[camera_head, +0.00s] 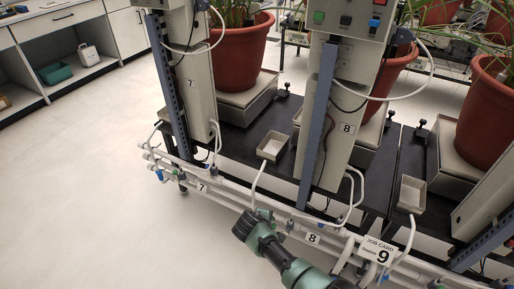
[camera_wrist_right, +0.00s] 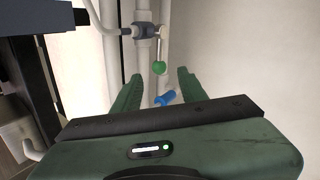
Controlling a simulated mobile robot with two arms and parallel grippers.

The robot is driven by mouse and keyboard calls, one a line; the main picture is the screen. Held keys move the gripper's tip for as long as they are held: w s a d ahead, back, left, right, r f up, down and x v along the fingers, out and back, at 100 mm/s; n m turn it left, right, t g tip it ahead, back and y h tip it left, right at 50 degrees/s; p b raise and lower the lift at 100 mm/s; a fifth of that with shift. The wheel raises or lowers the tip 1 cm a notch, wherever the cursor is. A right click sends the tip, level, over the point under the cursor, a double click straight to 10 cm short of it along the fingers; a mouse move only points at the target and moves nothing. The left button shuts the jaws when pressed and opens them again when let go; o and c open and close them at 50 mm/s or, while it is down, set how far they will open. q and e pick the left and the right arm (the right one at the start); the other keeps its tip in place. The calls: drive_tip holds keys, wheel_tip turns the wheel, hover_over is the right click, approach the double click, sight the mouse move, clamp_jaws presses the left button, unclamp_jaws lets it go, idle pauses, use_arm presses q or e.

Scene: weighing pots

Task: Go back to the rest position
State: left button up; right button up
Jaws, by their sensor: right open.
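My right gripper (camera_wrist_right: 160,73) shows in the right wrist view with its two green fingers spread apart and nothing held between them. A blue piece (camera_wrist_right: 166,98) shows lower between the fingers. In the head view a green and black part of my arm reaches in at the bottom, over the white pipes; I cannot make out the fingers there. My left gripper is not in view.
White pipes (camera_head: 230,190) with valves run along the front of a black bench. Several terracotta pots (camera_head: 240,55) stand on scales behind grey columns marked 7 and 8. The floor (camera_head: 80,180) at left is clear.

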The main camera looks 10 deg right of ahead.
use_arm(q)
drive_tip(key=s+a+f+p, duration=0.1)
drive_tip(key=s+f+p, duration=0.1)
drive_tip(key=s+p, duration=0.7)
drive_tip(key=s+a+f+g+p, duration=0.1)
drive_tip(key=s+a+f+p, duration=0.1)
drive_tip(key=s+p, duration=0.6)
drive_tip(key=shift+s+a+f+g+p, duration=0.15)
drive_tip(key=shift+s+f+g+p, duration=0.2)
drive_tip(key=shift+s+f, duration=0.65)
use_arm(e)
drive_tip(key=s+d+f+m+g+y, duration=0.1)
drive_tip(key=s+d+f+m, duration=0.2)
drive_tip(key=s, duration=1.3)
drive_tip(key=s+d+f+m+g+y, duration=0.1)
drive_tip(key=s+d, duration=0.5)
drive_tip(key=s, duration=1.1)
drive_tip(key=s+d+f+m+g+y, duration=0.2)
drive_tip(key=s+d+f+m, duration=0.3)
drive_tip(key=s, duration=1.1)
drive_tip(key=shift+s+f+m+g, duration=0.3)
drive_tip(key=shift+s+f+m, duration=0.1)
drive_tip(key=shift+m, duration=0.6)
